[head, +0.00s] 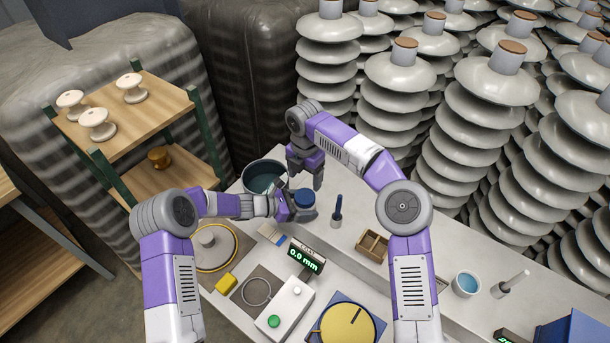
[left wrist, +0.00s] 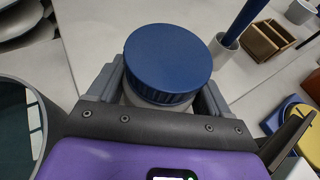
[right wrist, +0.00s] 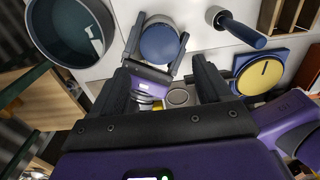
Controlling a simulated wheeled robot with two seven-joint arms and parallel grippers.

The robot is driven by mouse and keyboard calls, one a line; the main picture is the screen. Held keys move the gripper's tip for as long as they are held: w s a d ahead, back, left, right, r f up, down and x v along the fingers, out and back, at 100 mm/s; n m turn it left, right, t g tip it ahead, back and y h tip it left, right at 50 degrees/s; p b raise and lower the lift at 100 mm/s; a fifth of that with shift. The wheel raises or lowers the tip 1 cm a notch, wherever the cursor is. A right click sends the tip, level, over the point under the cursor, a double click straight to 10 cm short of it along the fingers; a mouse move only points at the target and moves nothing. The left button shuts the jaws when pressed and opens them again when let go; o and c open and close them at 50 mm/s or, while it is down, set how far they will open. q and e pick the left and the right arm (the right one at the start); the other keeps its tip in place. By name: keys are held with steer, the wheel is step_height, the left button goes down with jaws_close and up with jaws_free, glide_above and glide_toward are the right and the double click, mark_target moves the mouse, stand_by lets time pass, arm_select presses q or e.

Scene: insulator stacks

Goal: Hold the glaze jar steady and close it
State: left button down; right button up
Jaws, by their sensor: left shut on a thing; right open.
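The glaze jar (head: 304,213) is a pale jar with a ribbed blue lid (head: 304,197) on top, standing upright on the bench. My left gripper (head: 292,206) is shut on the jar's body below the lid, one finger on each side, as the left wrist view shows with the lid (left wrist: 168,58) between the fingers. I cannot tell whether the lid is tight. My right gripper (head: 306,178) is open and empty, pointing down above and behind the jar. In the right wrist view the lid (right wrist: 160,44) lies beyond the open fingers.
A dark round tub (head: 264,178) stands close behind the jar. A blue-handled tool (head: 338,205) stands to its right, and a wooden divided box (head: 373,245) further right. A gauge display (head: 305,256) is in front. Tall insulator stacks (head: 405,75) crowd the back.

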mark_target(305, 196)
step_height(305, 196, down, 8)
steer(key=shift+f, duration=0.1)
stand_by(0.4)
steer(key=c, duration=0.9)
steer(key=m, duration=1.2)
steer(key=shift+s, duration=0.1)
steer(key=m, duration=0.4)
